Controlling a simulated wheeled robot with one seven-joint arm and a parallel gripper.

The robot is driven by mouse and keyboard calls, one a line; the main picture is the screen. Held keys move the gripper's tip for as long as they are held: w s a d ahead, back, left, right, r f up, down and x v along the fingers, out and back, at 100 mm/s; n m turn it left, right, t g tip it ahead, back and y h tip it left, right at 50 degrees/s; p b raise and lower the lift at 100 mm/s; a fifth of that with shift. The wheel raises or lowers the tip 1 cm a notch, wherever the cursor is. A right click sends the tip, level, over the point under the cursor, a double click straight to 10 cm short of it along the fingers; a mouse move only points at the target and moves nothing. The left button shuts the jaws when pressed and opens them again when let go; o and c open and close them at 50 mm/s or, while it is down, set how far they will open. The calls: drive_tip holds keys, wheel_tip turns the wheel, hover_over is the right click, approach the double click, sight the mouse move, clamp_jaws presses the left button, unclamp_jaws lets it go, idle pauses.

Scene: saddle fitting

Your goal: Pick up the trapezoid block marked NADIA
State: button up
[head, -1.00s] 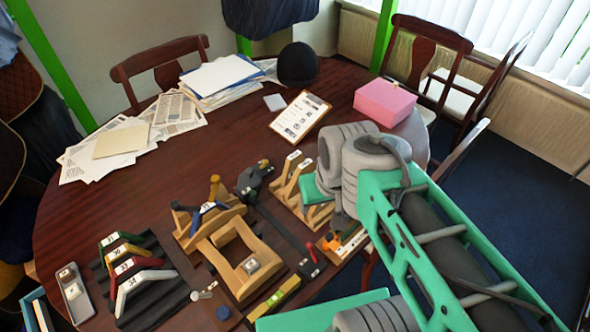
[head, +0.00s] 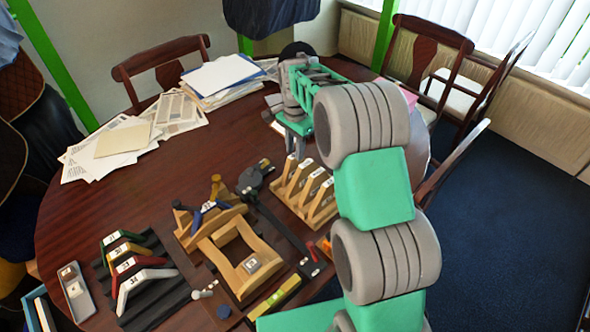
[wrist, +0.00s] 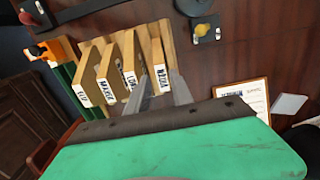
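The trapezoid block marked NADIA (wrist: 158,62) is a tan wooden piece with a white label, at the right end of a row of similar blocks in the wrist view. In the head view it is the block at the back left end of the row (head: 285,172). My gripper (wrist: 160,80) is open and empty, with its two grey fingers apart. In the wrist view the fingertips lie on either side of the NADIA label; I cannot tell how far above it they are. In the head view my gripper (head: 294,150) hangs over the back end of the row.
Other labelled blocks (wrist: 107,75) stand close beside NADIA. A clipboard (wrist: 243,98) lies to the right in the wrist view. A wooden saddle frame (head: 245,262), a rack of coloured angled pieces (head: 130,265) and papers (head: 120,145) occupy the table.

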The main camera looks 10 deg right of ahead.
sight(295, 163)
drive_tip(key=f, duration=0.2)
drive_tip(key=f+p, duration=0.1)
drive_tip(key=f, duration=0.4)
drive_tip(key=shift+w+p, duration=0.25)
drive_tip(key=shift+p, duration=0.15)
drive_tip(key=shift+r, duration=0.1)
clamp_jaws()
